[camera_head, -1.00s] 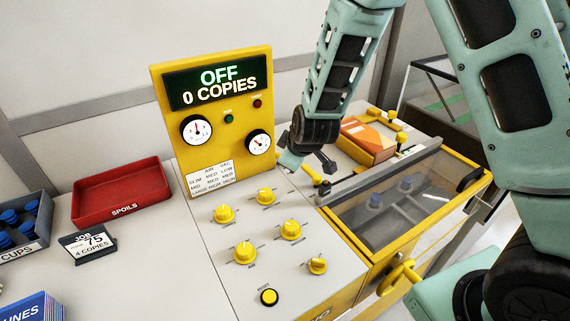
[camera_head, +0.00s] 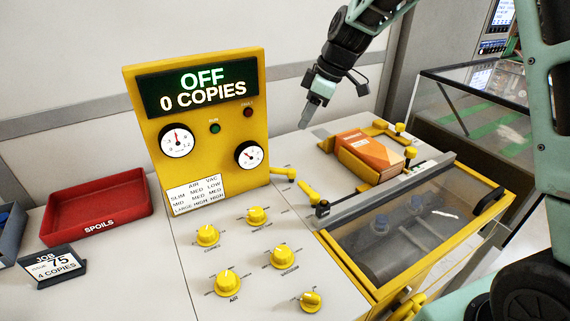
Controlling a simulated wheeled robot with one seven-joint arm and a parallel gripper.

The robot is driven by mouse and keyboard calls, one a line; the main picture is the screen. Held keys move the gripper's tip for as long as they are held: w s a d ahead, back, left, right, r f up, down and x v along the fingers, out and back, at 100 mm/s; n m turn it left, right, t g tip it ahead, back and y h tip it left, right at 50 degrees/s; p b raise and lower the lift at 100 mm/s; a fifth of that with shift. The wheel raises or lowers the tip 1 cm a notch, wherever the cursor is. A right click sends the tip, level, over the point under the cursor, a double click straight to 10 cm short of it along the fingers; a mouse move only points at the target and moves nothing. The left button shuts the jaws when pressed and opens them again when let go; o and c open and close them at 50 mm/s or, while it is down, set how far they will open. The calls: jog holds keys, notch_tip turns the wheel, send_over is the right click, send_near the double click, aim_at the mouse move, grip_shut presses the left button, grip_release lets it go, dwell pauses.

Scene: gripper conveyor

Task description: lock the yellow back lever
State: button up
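Two yellow levers lie on the grey machine top to the right of the yellow panel: one (camera_head: 284,173) beside the panel's lower right edge, one (camera_head: 308,192) a little nearer and to the right. Yellow knobbed fittings (camera_head: 400,128) stand around an orange carton (camera_head: 368,154) at the back right. I cannot tell for certain which of these is the back lever. My gripper (camera_head: 308,117) hangs above the back of the machine top, left of the carton, apart from both levers. Its fingers are seen edge-on, so their opening is unclear. Nothing shows held in it.
The yellow panel (camera_head: 258,125) reads OFF, 0 COPIES, and stands left of my gripper. A clear-lidded yellow bay (camera_head: 342,258) lies at front right. Yellow dials (camera_head: 282,256) cover the front top. A red SPOILS tray (camera_head: 60,222) and a job card (camera_head: 50,267) sit left.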

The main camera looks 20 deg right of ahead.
aim_at(279, 169)
jog(key=p+x, duration=0.4)
jog(key=x, duration=1.3)
jog(key=shift+a, duration=0.15)
grip_shut()
